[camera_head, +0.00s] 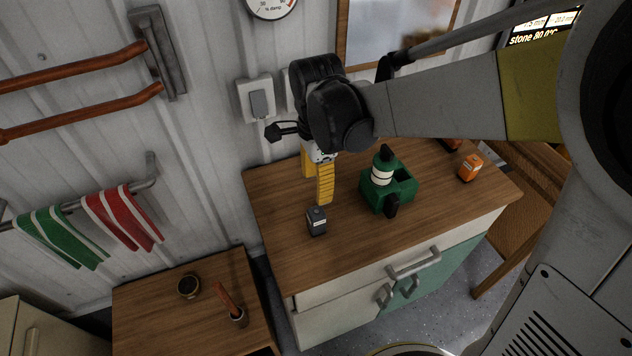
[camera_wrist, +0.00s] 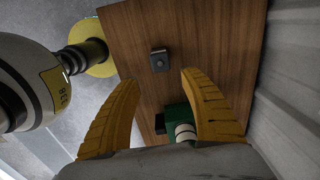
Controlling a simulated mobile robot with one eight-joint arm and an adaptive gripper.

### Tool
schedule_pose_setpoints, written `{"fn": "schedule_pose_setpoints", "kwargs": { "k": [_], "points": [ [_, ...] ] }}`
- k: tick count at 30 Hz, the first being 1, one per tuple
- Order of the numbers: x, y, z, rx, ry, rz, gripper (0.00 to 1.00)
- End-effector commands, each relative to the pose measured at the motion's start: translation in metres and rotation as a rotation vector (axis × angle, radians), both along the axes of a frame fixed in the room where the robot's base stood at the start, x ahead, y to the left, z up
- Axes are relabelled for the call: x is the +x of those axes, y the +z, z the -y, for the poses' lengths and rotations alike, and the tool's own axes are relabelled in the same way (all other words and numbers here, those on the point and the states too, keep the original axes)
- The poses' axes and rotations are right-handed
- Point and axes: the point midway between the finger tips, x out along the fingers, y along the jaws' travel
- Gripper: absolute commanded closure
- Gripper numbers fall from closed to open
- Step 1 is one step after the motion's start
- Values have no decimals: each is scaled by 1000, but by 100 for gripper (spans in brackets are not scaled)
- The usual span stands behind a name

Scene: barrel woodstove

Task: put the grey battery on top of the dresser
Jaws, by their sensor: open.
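The grey battery (camera_head: 316,222) is a small dark grey block standing near the left front of a wooden-topped cabinet (camera_head: 272,205) with a cream drawer and teal door. It also shows in the wrist view (camera_wrist: 159,60), ahead of the fingertips and apart from them. My gripper (camera_head: 315,190) is open and empty, its yellow fingers pointing down above the cabinet top, just behind the battery in the head view. In the wrist view my gripper (camera_wrist: 161,82) has its fingers spread wide. I cannot tell for sure which piece of furniture is the dresser.
A green device (camera_head: 378,193) with a white-banded cylinder stands right of the battery. An orange battery-like block (camera_head: 470,167) is farther right.

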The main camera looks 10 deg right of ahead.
Motion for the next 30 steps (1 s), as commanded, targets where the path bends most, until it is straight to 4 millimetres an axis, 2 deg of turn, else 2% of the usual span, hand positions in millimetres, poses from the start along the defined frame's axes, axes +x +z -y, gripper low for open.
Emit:
{"fn": "schedule_pose_setpoints", "kwargs": {
  "k": [4, 7, 12, 15, 22, 30],
  "points": [
    [-5, 16, 9, 6, 53, 26, 48],
    [-15, 33, 27, 15, 183, 90, 48],
    [-47, 67, 71, -31, 543, 273, 48],
    [-67, 78, 94, -107, 762, 375, 48],
    [-101, 85, 127, -318, 1131, 508, 48],
    [-108, 85, 135, -404, 1249, 532, 48]
  ]
}}
